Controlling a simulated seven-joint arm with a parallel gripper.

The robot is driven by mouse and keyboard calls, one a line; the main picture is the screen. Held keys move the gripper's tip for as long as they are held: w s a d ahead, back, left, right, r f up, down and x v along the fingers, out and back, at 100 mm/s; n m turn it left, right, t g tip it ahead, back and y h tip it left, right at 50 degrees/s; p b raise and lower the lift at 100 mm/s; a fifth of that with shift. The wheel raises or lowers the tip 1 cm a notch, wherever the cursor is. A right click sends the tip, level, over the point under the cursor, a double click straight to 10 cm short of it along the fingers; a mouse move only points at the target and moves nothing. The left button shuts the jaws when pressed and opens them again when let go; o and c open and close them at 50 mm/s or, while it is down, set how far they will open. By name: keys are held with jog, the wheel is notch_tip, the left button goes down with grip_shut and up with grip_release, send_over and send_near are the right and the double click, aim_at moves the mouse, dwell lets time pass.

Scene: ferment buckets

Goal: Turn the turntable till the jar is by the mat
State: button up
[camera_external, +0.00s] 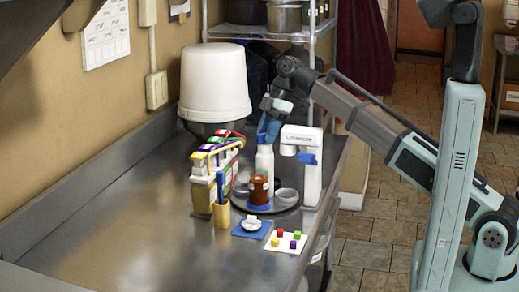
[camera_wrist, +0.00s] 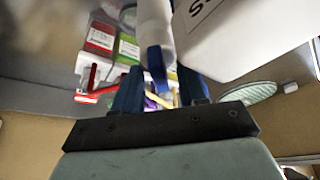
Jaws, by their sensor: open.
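The dark round turntable (camera_external: 283,208) stands on the steel counter. On it are a brown jar (camera_external: 259,188) at the front, with a blue patch at its base, a tall white bottle (camera_external: 265,163) behind it, and clear containers. A small blue mat (camera_external: 251,229) with white pieces on it lies on the counter in front of the turntable, near the jar's side. My gripper (camera_external: 267,132) is open, its blue fingers just above and beside the white bottle's top. In the wrist view the fingers (camera_wrist: 160,85) point towards a white bottle (camera_wrist: 154,25); contact is unclear.
A white card (camera_external: 285,241) with several coloured cubes lies beside the mat. A white device (camera_external: 311,168) stands close right of the turntable. Colourful boxes (camera_external: 215,165) and a yellow holder (camera_external: 221,214) stand left. A large white bucket (camera_external: 214,82) is behind. The front-left counter is clear.

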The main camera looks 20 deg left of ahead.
jog(key=shift+r, duration=0.15)
jog(key=v, duration=1.3)
jog(key=shift+r, duration=0.25)
jog(key=shift+w+d, duration=0.15)
